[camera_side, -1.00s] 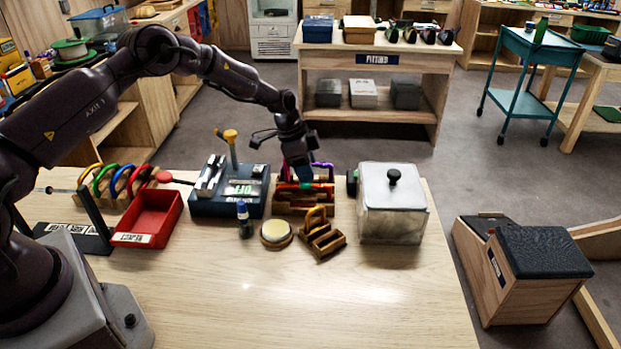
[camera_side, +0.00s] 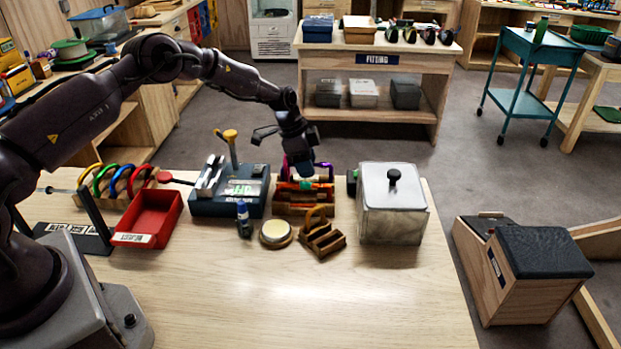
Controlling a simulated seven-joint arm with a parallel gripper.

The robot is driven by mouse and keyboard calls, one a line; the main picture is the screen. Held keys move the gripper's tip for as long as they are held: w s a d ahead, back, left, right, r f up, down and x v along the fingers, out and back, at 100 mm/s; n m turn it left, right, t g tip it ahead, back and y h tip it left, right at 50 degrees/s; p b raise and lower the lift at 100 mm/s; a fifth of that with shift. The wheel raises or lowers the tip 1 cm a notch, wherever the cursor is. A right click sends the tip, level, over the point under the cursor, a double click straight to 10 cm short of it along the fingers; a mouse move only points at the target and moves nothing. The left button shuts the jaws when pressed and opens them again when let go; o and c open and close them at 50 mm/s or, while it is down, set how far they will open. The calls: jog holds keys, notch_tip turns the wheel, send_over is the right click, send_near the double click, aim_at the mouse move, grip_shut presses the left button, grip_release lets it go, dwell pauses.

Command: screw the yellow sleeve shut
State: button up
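My gripper (camera_side: 303,170) points down over an orange-brown rack (camera_side: 305,209) in the middle of the bench. Purple and orange parts (camera_side: 325,171) of carabiners show in the rack around the fingertips. The fingers are small and partly merge with these parts, so I cannot tell whether they are open, shut or touching anything. I cannot make out a yellow sleeve at the rack. A yellowish-brown loop (camera_side: 316,213) stands upright in a small wooden block (camera_side: 325,243) in front of the rack.
A blue device (camera_side: 229,205) with a display and a red tray (camera_side: 150,216) stand left of the rack. A small bottle (camera_side: 244,220) and round cream-topped pot (camera_side: 275,232) are nearby. A lidded clear box (camera_side: 393,220) stands right. The bench front is clear.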

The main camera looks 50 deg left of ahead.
jog(key=shift+r, duration=1.45)
jog(key=shift+s+d, duration=0.55)
jog(key=shift+f, duration=0.1)
